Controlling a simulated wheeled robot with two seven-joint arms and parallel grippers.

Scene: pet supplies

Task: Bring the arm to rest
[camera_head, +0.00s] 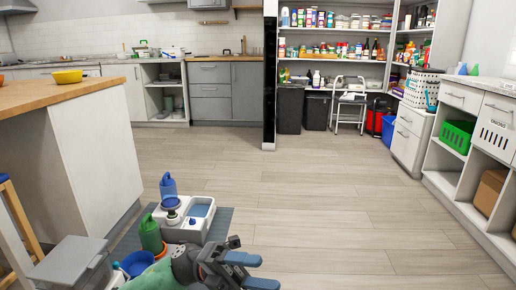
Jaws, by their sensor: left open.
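My left gripper (252,271) is at the bottom centre of the head view, with its blue-grey fingers pointing right. Its jaws are open and nothing shows between them. My left forearm lies just left of it, over part of a blue bowl (136,262). My right gripper is not in view.
A grey mat (217,220) on the floor holds a pet feeder and water unit (198,220) and a green bottle (150,235). A grey bin (72,262) stands left. A wooden-topped island (70,92) is at left, white cabinets (409,135) at right. The middle floor is clear.

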